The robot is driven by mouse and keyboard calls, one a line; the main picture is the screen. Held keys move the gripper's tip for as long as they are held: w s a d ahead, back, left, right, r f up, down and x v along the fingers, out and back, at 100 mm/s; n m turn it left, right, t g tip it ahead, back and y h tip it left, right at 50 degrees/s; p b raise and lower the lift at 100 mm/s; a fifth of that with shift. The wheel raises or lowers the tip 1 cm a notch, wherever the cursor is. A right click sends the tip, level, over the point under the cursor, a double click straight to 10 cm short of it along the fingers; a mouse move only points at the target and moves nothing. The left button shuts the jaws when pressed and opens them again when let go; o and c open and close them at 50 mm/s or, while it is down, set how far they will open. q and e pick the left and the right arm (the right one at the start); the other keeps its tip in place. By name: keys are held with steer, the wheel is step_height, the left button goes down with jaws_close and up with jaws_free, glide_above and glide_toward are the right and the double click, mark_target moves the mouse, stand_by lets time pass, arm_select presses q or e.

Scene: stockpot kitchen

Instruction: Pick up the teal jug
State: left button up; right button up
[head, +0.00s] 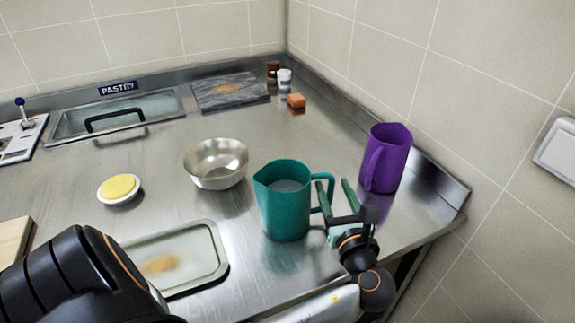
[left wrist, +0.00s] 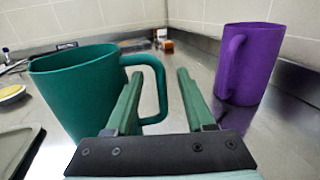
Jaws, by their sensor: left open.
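The teal jug (head: 284,210) stands upright on the steel counter, with its handle to the right. Inside it a pale grey surface shows. My left gripper (head: 333,183) is open at the handle side. In the left wrist view the jug (left wrist: 82,88) is at the left, and the handle's upright bar shows between the two green fingers (left wrist: 160,74). The left finger overlaps the handle's opening; I cannot tell how deep the fingers reach around the handle. The gripper is not closed on it. My right gripper is not in view.
A purple jug (head: 386,160) stands close, right of the gripper. A metal bowl (head: 217,165) is behind left of the teal jug, and a tray (head: 215,262) is at front left. A yellow-topped dish (head: 118,188) is farther left. The counter's right edge is near.

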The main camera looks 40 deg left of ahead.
arm_select(q)
jaws_close()
stand_by(0.3)
stand_by(1.0)
steer(key=shift+r, duration=0.2)
